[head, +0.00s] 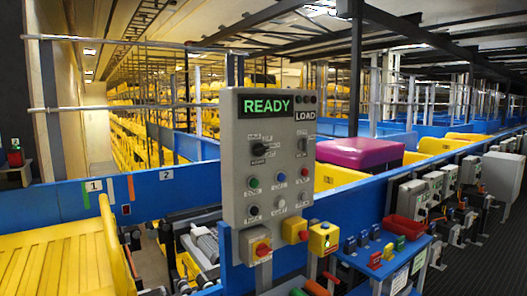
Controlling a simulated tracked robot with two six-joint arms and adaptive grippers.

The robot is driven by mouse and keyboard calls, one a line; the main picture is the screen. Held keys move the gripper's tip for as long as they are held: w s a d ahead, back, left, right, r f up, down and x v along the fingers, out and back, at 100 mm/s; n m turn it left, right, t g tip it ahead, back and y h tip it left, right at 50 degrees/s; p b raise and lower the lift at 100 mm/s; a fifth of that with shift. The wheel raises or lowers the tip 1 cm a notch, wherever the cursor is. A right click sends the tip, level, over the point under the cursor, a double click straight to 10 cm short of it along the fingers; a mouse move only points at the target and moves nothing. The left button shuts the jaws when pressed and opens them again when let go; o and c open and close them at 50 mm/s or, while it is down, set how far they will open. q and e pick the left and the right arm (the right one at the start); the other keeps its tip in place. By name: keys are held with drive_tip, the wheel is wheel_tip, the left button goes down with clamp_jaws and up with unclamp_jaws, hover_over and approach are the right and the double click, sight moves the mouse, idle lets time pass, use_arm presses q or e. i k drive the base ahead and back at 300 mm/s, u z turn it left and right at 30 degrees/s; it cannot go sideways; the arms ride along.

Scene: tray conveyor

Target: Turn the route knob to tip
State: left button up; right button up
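A grey control panel (235,190) stands upright in the middle of the head view. A black rotary knob (260,148) sits on its upper left face with small labels around it, too small to read. I cannot tell for sure that it is the route knob, nor which label it points to. A smaller dark switch (302,145) sits to its right. Neither of my grippers is in view.
Below the knob are several buttons, including a green one (253,183) and a blue one (281,178). A blue shelf (408,252) holds a red bin (404,227). Blue conveyor walls (170,188) run behind.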

sight(259, 149)
drive_tip(key=u, duration=0.05)
drive_tip(key=i, duration=1)
drive_tip(key=z, duration=0.05)
